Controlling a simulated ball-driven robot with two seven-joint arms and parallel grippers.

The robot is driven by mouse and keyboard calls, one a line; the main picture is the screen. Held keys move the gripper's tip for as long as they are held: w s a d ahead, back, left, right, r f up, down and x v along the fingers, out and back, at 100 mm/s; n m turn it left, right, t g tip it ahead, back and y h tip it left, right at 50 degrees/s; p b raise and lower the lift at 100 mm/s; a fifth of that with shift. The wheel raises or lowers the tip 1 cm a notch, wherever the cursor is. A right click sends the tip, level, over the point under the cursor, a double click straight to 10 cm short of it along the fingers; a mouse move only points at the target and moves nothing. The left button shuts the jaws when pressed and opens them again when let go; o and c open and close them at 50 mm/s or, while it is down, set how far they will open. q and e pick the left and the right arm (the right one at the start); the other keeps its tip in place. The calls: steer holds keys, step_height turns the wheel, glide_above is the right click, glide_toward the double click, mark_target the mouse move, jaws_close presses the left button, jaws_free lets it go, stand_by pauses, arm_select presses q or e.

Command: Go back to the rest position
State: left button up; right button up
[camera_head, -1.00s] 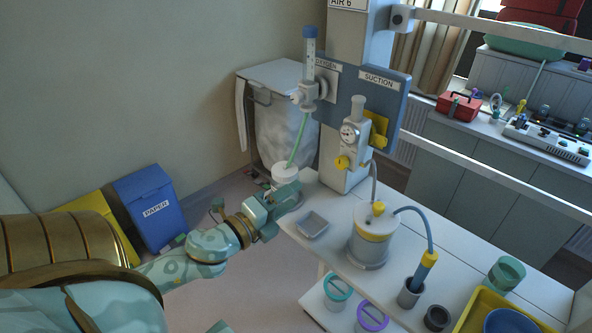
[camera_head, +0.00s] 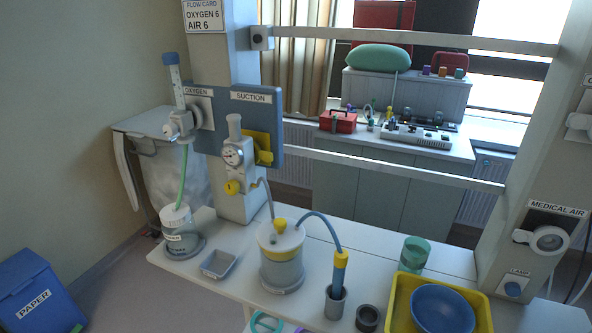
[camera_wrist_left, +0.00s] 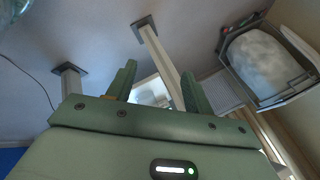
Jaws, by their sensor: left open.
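My left gripper (camera_wrist_left: 158,88) shows in the left wrist view, open, with its two green fingers apart and nothing between them. No arm of mine shows in the head view, and my right gripper is in neither view. In the head view a white-lidded bottle (camera_head: 182,238) stands at the left end of the white table (camera_head: 215,292). A green tube (camera_head: 182,178) runs from its lid up to the oxygen flowmeter (camera_head: 178,122). The suction jar (camera_head: 281,262) with a yellow cap stands to the right of a small grey tray (camera_head: 218,264).
A bagged bin (camera_head: 172,178) stands behind the table at left; a bag in a frame (camera_wrist_left: 262,66) shows upper right in the wrist view. A blue paper bin (camera_head: 38,295) is at lower left. A yellow tray (camera_head: 484,312) holds a blue bowl (camera_head: 441,308). Rails cross behind.

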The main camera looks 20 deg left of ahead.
arm_select(q)
steer(key=s+d+f+n+g+h+b, duration=0.1)
steer(key=s+d+f+n+g+b, duration=0.2)
steer(key=s+f, duration=0.55)
steer(key=s+d+f+g+b, duration=0.1)
steer(key=s+d+f+b, duration=0.2)
steer(key=s+d+f, duration=0.5)
steer(key=d+f+g+h+b, duration=0.1)
steer(key=d+f+b, duration=0.3)
steer(key=f, duration=0.3)
steer(key=shift+s+d+n+g, duration=0.15)
steer(key=shift+d+n+g, duration=0.2)
steer(key=shift+d, duration=0.55)
